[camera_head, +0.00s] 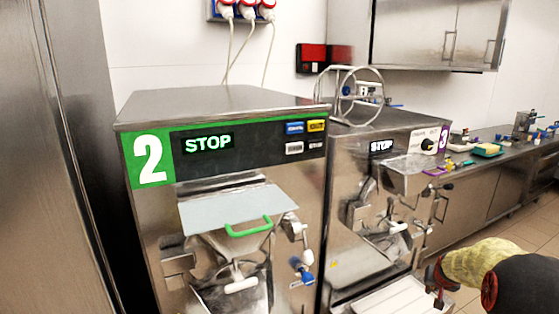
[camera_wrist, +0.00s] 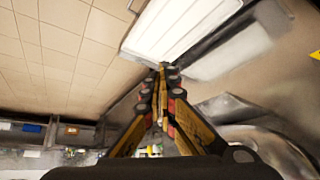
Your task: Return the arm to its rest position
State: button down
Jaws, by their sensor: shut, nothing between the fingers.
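My arm enters the head view at the lower right, with a yellow-covered section and a black part. My gripper (camera_head: 436,285) is at its left end, in front of the lower part of machine 3 (camera_head: 352,215), near a white slatted tray (camera_head: 385,302). In the wrist view my gripper (camera_wrist: 164,72) has its two fingers converging to touching tips, shut and empty. The white slatted tray (camera_wrist: 180,30) lies beyond the fingertips in that view. I cannot tell the exact gap between gripper and tray.
Freezer 2 (camera_head: 225,115) stands at the left with a green-handled lid (camera_head: 240,212) and a display reading STOP. A steel counter (camera_head: 500,160) with small items runs along the right wall. Tiled floor (camera_head: 505,245) is open at the right. A steel cabinet (camera_head: 45,160) borders the left.

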jog(key=s+a+r+n+y, duration=0.1)
jog(key=s+a+r, duration=0.5)
jog(key=s+a, duration=0.6)
jog(key=s+a+r+n+y, duration=0.1)
jog(key=s+a+r+n, duration=0.2)
jog(key=s+a+r, duration=0.3)
jog(key=s+a+r+n+y, duration=0.1)
jog(key=s+a+r, duration=0.5)
jog(key=s+a, duration=1.1)
jog(key=s+n, duration=0.1)
jog(key=s, duration=0.2)
jog(key=shift+a+r+g, duration=0.15)
jog(key=shift+a+g, duration=0.15)
jog(key=shift+g, duration=0.1)
